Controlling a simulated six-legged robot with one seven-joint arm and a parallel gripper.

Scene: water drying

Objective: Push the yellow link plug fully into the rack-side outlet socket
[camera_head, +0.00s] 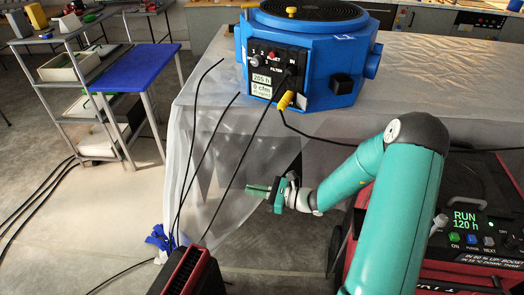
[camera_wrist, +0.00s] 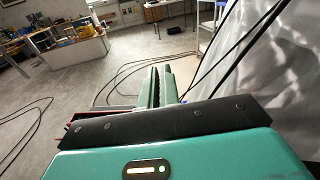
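A yellow plug (camera_head: 286,100) sits at the lower right of the black control panel (camera_head: 268,76) on the blue machine, with a black cable running from it to the right. I cannot tell how deep it sits. The panel carries labels such as OUTLET and IN, but its sockets are too small to make out clearly. My gripper (camera_head: 258,190) is below and left of the plug, well apart from it, in front of the draped sheet. In the wrist view my gripper's fingers (camera_wrist: 162,86) lie close together with nothing between them. No plug shows in that view.
The blue machine (camera_head: 345,55) stands on a sheet-covered table (camera_head: 440,85). Black cables hang down its front, near my gripper. A red unit reading RUN 120 h (camera_head: 470,225) stands at lower right. Open floor lies between.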

